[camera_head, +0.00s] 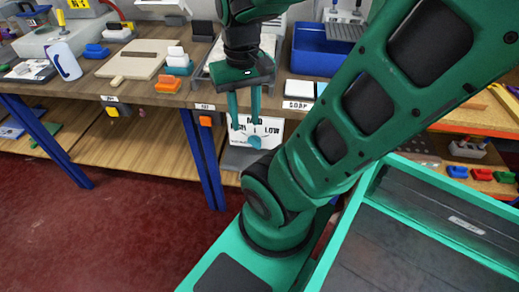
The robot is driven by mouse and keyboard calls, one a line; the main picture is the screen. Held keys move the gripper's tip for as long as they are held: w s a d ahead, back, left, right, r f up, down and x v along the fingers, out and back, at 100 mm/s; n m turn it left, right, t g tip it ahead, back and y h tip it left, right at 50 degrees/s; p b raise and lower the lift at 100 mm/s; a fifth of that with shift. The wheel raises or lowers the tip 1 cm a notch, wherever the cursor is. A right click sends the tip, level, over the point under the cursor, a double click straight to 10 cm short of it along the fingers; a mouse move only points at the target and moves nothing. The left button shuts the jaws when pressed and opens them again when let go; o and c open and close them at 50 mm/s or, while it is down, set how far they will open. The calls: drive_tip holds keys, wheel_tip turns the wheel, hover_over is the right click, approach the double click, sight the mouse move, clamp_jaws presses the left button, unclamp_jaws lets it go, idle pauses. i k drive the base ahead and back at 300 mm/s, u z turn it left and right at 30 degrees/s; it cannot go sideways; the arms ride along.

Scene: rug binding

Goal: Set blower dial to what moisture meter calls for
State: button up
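The blower dial (254,141) is a teal knob on a white panel (271,131) below the bench front. "LOW" is readable at the panel's right; the top and left words, apparently MED and HIGH, are partly covered by my fingers. I cannot tell which mark the knob points at. My gripper (245,120) points down in front of the panel, just above the knob. Its two teal fingers are apart with nothing seen between them. Whether a fingertip touches the knob is unclear. I cannot pick out the moisture meter or any reading.
The wooden bench (140,92) carries a board (135,60), orange and teal blocks, a white bottle (65,61) and a blue tray (316,52). My arm covers much of the right side. Red floor (110,235) is open at left.

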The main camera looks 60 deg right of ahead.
sight(254, 141)
drive_tip(key=k, duration=2.1)
drive_tip(key=z, duration=0.7)
drive_tip(key=i, duration=1.7)
drive_tip(key=z, duration=0.15)
